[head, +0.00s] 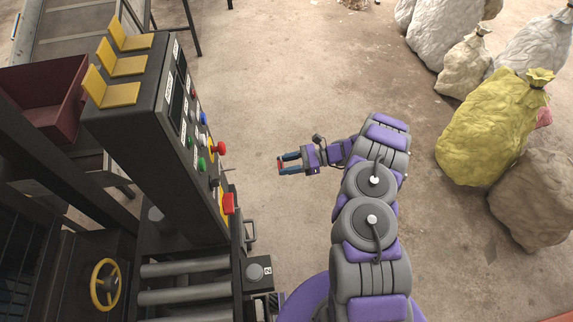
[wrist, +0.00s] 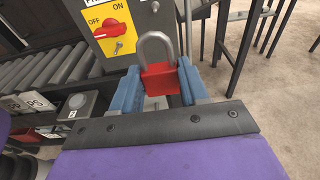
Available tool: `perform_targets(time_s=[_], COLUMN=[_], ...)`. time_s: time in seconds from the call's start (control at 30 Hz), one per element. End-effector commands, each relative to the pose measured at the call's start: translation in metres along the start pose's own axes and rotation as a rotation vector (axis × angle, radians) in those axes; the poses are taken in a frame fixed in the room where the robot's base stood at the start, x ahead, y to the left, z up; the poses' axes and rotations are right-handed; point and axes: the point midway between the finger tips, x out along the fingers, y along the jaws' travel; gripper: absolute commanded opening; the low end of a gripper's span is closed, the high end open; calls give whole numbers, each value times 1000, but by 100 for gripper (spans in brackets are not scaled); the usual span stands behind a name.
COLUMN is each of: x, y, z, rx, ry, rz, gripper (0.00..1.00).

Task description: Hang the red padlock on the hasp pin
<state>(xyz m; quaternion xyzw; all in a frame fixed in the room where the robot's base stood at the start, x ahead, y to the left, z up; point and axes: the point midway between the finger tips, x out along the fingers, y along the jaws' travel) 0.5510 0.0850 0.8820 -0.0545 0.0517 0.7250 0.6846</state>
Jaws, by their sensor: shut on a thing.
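My gripper (head: 282,164) is shut on the red padlock (wrist: 158,79), whose body sits between the two blue fingers in the wrist view. The padlock's grey shackle stands up, and its loop looks empty. A yellow ON/OFF plate with a red rotary switch (wrist: 113,30) is ahead, to the left of the shackle. A small metal piece below the switch looks like the hasp pin (wrist: 118,47); the padlock is apart from it. In the head view the red switch (head: 229,203) juts from the cabinet side, left of and lower than my gripper. The pin is not clear there.
The control cabinet (head: 150,140) has several buttons, including a red mushroom button (head: 219,148). Rollers (head: 185,267) and a small grey button box (head: 257,271) lie below it. Filled sacks (head: 490,130) stand at the right. The floor between is clear.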

Motion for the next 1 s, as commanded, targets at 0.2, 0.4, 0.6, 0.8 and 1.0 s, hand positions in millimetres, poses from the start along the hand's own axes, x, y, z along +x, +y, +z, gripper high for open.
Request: perform_targets(time_s=[0.2, 0.4, 0.6, 0.8, 1.0], x=[0, -3, -8, -14, -19], y=[0, 0, 0, 0, 0], z=[3, 2, 1, 0, 0], rx=[-1, 0, 1, 1, 1], ry=[0, -1, -2, -2, -2], rz=[0, 0, 0, 0, 0], gripper=[10, 10, 10, 10, 10])
